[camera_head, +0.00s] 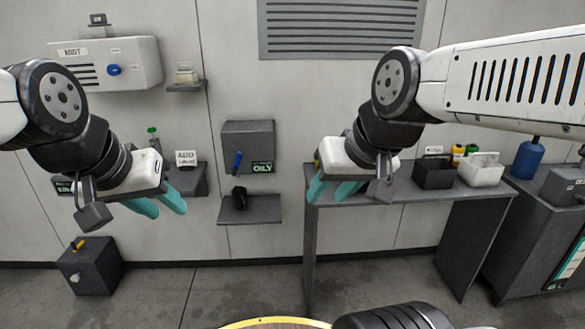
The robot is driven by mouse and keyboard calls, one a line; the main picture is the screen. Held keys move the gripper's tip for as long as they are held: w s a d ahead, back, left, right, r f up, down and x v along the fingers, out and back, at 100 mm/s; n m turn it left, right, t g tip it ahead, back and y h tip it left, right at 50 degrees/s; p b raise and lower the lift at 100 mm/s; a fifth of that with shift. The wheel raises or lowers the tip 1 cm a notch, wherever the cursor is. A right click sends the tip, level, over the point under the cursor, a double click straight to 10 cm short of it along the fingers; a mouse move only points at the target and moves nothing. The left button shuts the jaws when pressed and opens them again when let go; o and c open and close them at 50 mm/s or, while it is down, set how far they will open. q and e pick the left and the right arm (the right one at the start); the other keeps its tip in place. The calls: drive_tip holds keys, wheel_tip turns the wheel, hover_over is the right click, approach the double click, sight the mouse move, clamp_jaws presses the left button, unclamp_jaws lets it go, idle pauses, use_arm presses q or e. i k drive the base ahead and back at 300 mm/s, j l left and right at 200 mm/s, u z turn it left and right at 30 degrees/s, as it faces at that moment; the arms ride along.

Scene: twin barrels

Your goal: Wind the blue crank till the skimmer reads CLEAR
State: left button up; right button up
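The skimmer is a dark grey box (247,134) on the back wall. Its blue crank (237,162) hangs at the front, handle pointing down. A small display (262,167) beside the crank reads OILY in green. My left gripper (160,207) is to the left of the skimmer, its teal fingers apart with nothing between them. My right gripper (332,192) is to the right of the skimmer, in front of the grey table, its teal fingers apart and empty. Neither gripper touches the crank.
A small shelf (249,211) with a black object (239,196) sits below the skimmer. A white wall unit (110,65) has a blue knob (114,70). A grey table (400,187) at right holds a black bin (434,173) and white bin (482,171). A dark box (91,268) stands on the floor.

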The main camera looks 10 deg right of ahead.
sight(236, 163)
drive_tip(key=j+z, duration=0.1)
drive_tip(key=z, duration=0.45)
drive_tip(key=j+z, duration=0.75)
drive_tip(key=j, duration=0.7)
drive_tip(key=k+j+z, duration=0.1)
drive_tip(key=j, duration=0.3)
drive_tip(key=k+j, duration=0.15)
drive_tip(key=j, duration=0.25)
drive_tip(key=j+z, duration=0.1)
drive_tip(key=j, duration=0.3)
drive_tip(key=k+j, duration=0.2)
drive_tip(key=j, duration=0.2)
drive_tip(key=k+j+z, duration=0.1)
drive_tip(key=j, duration=0.3)
drive_tip(key=k+j, duration=0.1)
drive_tip(key=j, duration=0.25)
drive_tip(key=k+j+z, duration=0.1)
drive_tip(key=j, duration=0.3)
drive_tip(key=i+l+z, duration=0.1)
drive_tip(key=i+l, duration=0.15)
drive_tip(key=i, duration=0.2)
drive_tip(key=i+l+z, duration=0.1)
drive_tip(key=i, duration=0.4)
